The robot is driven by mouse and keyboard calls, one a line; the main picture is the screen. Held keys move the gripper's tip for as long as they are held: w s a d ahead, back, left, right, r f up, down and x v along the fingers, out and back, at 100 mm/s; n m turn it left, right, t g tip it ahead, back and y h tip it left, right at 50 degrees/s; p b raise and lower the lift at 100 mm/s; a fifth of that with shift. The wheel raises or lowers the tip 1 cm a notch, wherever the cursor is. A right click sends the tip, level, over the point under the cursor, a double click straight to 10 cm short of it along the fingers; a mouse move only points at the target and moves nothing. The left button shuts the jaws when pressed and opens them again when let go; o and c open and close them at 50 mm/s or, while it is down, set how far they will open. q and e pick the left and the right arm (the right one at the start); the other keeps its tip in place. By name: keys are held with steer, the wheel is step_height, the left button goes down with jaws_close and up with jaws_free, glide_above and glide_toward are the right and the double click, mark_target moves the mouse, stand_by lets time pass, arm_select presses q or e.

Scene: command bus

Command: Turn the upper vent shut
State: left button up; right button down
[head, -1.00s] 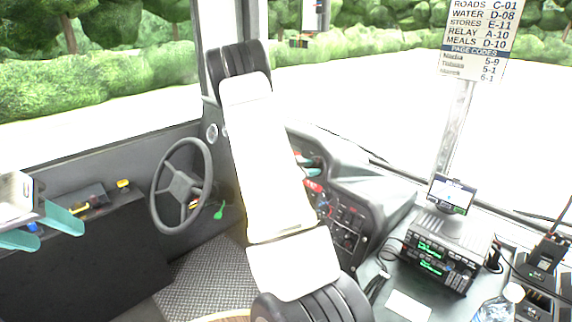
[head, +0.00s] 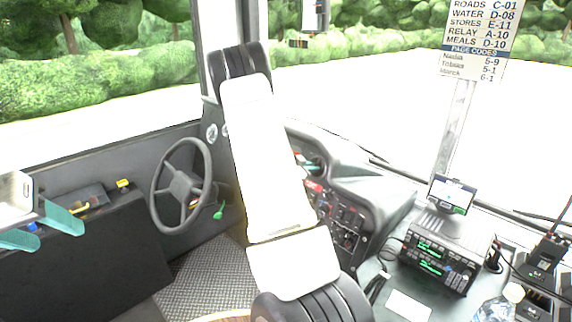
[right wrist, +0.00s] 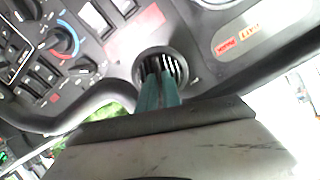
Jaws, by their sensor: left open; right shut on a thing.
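A round black vent (right wrist: 181,64) with pale slats sits in the dark dashboard panel in the right wrist view. My right gripper (right wrist: 160,76) has its two teal fingers close together at the vent's face, shut on its slats; the fingers hide the middle and lower part of it. I cannot tell from this view whether it is the upper one. In the head view my white right arm covers much of the dashboard, and only a bit of teal finger shows beside it. My left gripper (head: 42,230) is open and empty at the far left.
The steering wheel (head: 181,186) stands left of my right arm. A radio (head: 438,258) and small screen (head: 452,194) are on the right console, with a bottle (head: 497,304) in front. Switches and a dial (right wrist: 66,42) lie left of the vent in the wrist view.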

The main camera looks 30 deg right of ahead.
steer(key=n, duration=1.1)
steer(key=shift+w+a, duration=0.1)
steer(key=shift+w, duration=0.05)
steer(key=shift+n, duration=0.3)
stand_by(0.4)
steer(key=c, duration=1.5)
jaws_free()
steer(key=shift+c, duration=0.2)
steer(key=shift+a, duration=0.1)
steer(key=v, duration=0.7)
steer(key=shift+a, duration=0.3)
steer(key=shift+r, duration=0.1)
